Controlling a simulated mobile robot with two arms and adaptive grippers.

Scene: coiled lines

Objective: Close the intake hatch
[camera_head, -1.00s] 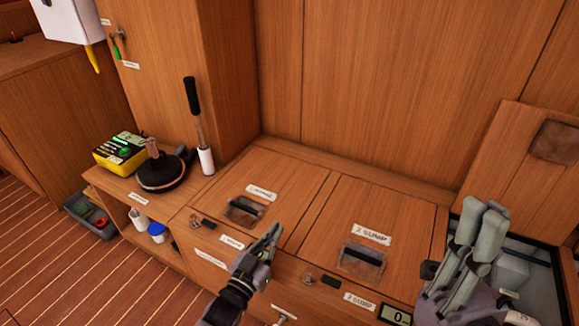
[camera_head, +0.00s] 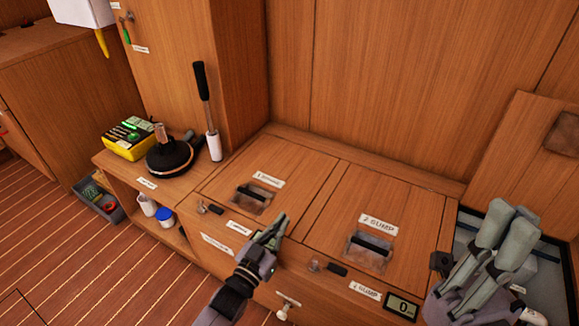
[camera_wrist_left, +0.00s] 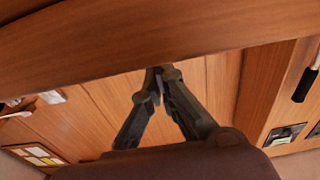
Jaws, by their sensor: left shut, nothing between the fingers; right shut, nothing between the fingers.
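The open hatch lid (camera_head: 515,165) leans up against the wall at the far right in the head view. Below it is a dark-rimmed opening (camera_head: 548,290) with pale contents, partly hidden by my right gripper. Two shut hatch lids lie flat to the left: one labelled 2 SUMP (camera_head: 362,212), and one farther left (camera_head: 262,188) whose label is too blurred to read surely. My left gripper (camera_head: 281,218) is shut and empty near the bench's front edge; its fingertips meet in the left wrist view (camera_wrist_left: 160,72). My right gripper (camera_head: 518,215) is shut and empty, in front of the opening.
A black-handled pump (camera_head: 168,157) and a yellow box (camera_head: 130,140) stand on the left shelf. A small display (camera_head: 402,306) and a T-handle (camera_head: 287,305) are on the bench front. A grey bin (camera_head: 100,203) sits on the floor at left.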

